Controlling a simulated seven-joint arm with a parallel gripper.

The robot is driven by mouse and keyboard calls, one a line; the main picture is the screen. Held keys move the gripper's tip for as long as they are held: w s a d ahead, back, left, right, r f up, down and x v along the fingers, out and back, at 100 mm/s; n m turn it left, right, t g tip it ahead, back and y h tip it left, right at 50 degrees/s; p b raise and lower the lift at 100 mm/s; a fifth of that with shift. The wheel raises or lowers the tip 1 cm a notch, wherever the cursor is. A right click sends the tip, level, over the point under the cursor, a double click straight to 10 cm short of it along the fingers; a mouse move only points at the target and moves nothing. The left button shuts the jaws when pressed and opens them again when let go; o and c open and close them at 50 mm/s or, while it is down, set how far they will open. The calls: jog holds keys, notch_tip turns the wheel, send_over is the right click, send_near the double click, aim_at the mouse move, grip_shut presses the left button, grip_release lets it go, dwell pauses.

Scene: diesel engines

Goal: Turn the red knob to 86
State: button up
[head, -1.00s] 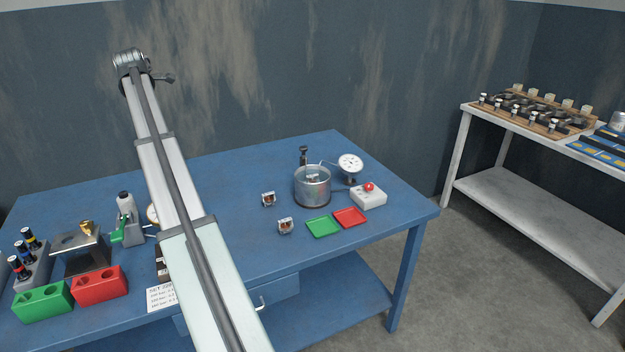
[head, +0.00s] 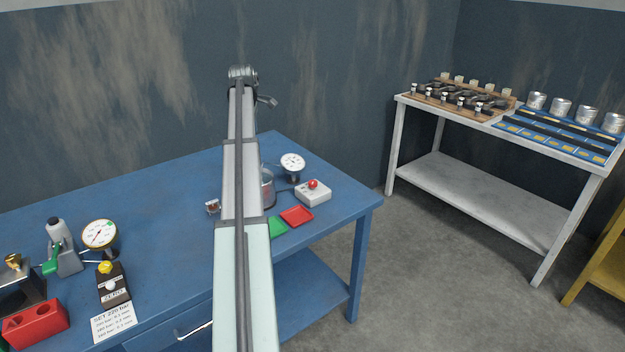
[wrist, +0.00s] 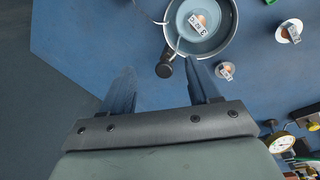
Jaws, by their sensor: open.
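The red knob (head: 313,184) sits on top of a small white box (head: 313,195) near the right end of the blue table in the head view. A white dial gauge (head: 292,162) stands just behind it; its reading is too small to make out. My gripper (wrist: 163,88) shows in the wrist view, its two fingers apart with nothing between them. A metal pot (wrist: 232,40) with a dark handle-like post (wrist: 164,70) lies ahead of the fingers. The knob is not visible in the wrist view.
A red tray (head: 297,216) and a green tray (head: 278,228) lie in front of the white box. A second gauge (head: 100,235) and a block with a yellow knob (head: 112,284) stand at the left. The table's right edge is close to the white box.

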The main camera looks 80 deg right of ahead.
aim_at(313, 182)
jog(key=s+f+m+y, duration=0.1)
jog(key=s+f+m, duration=0.1)
jog(key=s, duration=0.8)
jog(key=s+f+m+y, duration=0.1)
jog(key=s+f+m, duration=0.1)
jog(key=s, duration=0.9)
jog(key=f, duration=0.9)
jog(key=d+f, duration=0.1)
jog(key=f, duration=0.3)
jog(key=shift+f, duration=0.25)
jog(key=shift+c, duration=0.4)
jog(key=shift+a, duration=0.1)
jog(key=c, duration=1)
jog(key=shift+o, duration=0.2)
